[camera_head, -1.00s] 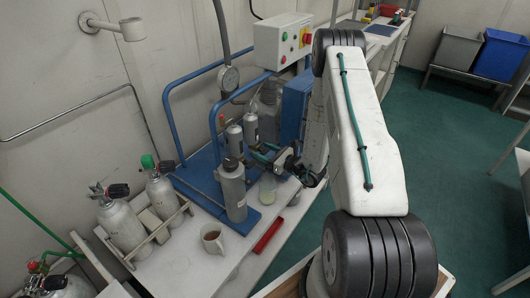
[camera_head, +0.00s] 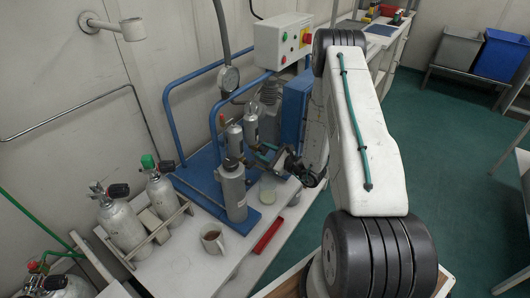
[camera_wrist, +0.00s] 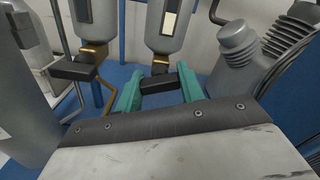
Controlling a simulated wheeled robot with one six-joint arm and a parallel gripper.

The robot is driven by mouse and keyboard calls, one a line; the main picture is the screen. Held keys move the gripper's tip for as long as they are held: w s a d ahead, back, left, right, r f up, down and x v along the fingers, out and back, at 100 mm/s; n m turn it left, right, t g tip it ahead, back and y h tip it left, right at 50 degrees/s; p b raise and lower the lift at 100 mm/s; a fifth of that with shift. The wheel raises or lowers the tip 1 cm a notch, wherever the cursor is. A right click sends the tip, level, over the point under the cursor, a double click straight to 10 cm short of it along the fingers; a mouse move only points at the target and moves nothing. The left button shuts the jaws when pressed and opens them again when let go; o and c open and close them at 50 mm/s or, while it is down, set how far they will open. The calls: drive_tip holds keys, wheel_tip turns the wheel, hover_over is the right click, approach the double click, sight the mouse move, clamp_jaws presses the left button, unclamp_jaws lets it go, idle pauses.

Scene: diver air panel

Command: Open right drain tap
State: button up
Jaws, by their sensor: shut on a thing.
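Two silver filter cylinders stand side by side on the blue frame, the left one (camera_head: 234,139) and the right one (camera_head: 251,127). In the wrist view, the right cylinder (camera_wrist: 166,25) has a brass drain fitting under it, with the black handle of the right drain tap (camera_wrist: 158,83) below. My gripper (camera_wrist: 157,82) has its green fingers on both sides of this handle and is shut on it. The left drain tap (camera_wrist: 75,68), also black-handled, is apart from the fingers. In the head view my gripper (camera_head: 264,156) is partly hidden by my wrist, and the right tap is hidden.
A large grey cylinder (camera_head: 232,192) stands in front of the filters. A jar of pale liquid (camera_head: 268,189) stands below my wrist. A mug (camera_head: 213,240) and a red tray (camera_head: 268,236) are on the bench. A ribbed grey part (camera_wrist: 238,50) is close right of my fingers.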

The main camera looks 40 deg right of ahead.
drive_tip(key=n, duration=0.5)
drive_tip(key=shift+n, duration=0.3)
drive_tip(key=n, duration=0.5)
drive_tip(key=shift+n, duration=0.3)
drive_tip(key=o, duration=1)
drive_tip(key=v, duration=0.7)
drive_tip(key=shift+s, duration=0.4)
